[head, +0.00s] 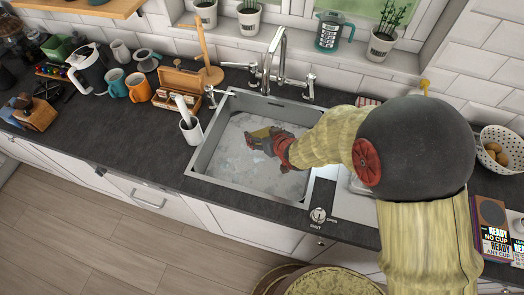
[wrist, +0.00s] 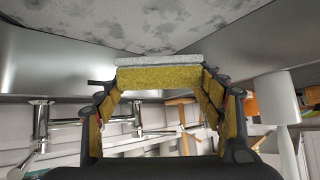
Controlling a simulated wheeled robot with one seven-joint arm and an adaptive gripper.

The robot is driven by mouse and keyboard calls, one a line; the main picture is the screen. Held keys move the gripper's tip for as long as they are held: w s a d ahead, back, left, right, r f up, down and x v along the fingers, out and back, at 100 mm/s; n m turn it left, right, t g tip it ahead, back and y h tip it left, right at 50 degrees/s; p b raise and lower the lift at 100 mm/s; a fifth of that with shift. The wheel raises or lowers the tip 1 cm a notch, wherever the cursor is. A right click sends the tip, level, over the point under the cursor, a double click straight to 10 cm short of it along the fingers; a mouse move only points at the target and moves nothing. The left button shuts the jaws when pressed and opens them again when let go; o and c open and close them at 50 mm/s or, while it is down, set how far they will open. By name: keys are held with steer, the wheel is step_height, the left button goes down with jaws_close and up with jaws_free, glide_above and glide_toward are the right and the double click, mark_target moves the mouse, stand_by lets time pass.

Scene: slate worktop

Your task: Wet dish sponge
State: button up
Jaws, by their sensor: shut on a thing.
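The sponge (wrist: 158,78), yellow with a pale grey layer, is held between the two fingers of my gripper (wrist: 160,92) in the wrist view. In the head view my gripper (head: 257,146) reaches down inside the sink (head: 208,158), and a bit of the yellow sponge (head: 262,132) shows at its tips. The sink floor looks mottled grey and white; I cannot tell whether the sponge touches it or whether it is water. The metal tap (head: 274,62) stands at the back rim, and I see no clear stream from it.
A drain knob (head: 318,215) marked open and shut sits at the front right of the sink. A white cup of utensils (head: 191,130) stands at the left rim. Mugs (head: 138,86) and a kettle (head: 88,70) are further left. A bowl (head: 499,150) is at the right.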

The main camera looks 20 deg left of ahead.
mark_target(262, 134)
steer(key=shift+r+p, duration=2.15)
steer(key=shift+r, duration=0.9)
steer(key=shift+r+p, duration=1.7)
steer(key=shift+r, duration=0.4)
steer(key=shift+s+f, duration=0.1)
steer(key=shift+f, duration=0.05)
